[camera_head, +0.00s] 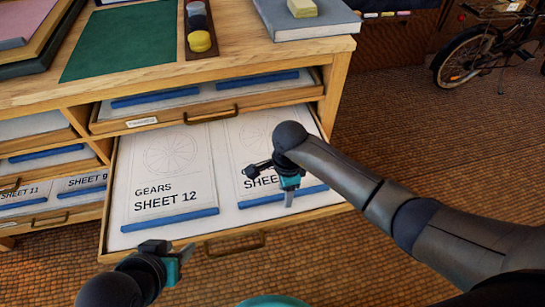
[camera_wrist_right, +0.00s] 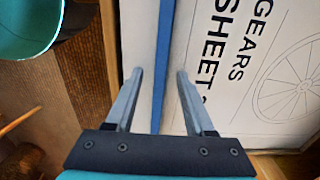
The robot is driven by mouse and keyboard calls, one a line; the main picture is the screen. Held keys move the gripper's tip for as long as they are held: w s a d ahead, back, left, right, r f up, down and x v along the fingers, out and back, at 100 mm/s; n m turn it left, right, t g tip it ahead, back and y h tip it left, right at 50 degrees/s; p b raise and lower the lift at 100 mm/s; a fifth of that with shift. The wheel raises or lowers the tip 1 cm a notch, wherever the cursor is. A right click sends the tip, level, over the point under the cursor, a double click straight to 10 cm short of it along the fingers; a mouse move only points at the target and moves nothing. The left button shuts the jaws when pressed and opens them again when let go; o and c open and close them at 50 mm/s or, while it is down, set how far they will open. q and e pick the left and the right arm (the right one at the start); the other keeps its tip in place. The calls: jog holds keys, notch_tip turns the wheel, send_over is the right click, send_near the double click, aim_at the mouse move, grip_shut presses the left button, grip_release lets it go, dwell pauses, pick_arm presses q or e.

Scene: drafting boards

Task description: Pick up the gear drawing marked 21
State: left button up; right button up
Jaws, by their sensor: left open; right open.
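Two gear drawings lie flat side by side in the open drawer. The left one (camera_head: 165,175) reads GEARS SHEET 12. The right one (camera_head: 258,135) also shows in the right wrist view (camera_wrist_right: 235,105), reading GEARS SHEET; its number is mostly hidden by my gripper, so I cannot confirm 21. Each has a blue strip along its front edge. My right gripper (camera_head: 289,197) is open over the right sheet's front edge; in the wrist view its fingers (camera_wrist_right: 160,74) stand either side of the blue strip (camera_wrist_right: 160,60), holding nothing. My left gripper (camera_head: 178,262) is open and empty, in front of the drawer.
The open drawer (camera_head: 112,215) has a wooden front with a dark handle (camera_head: 235,245). Above it a partly open drawer (camera_head: 208,112) holds more blue-edged sheets. The cabinet top holds a green mat (camera_head: 120,45) and a grey book (camera_head: 310,22).

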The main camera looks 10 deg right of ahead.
grip_shut()
dwell(0.4)
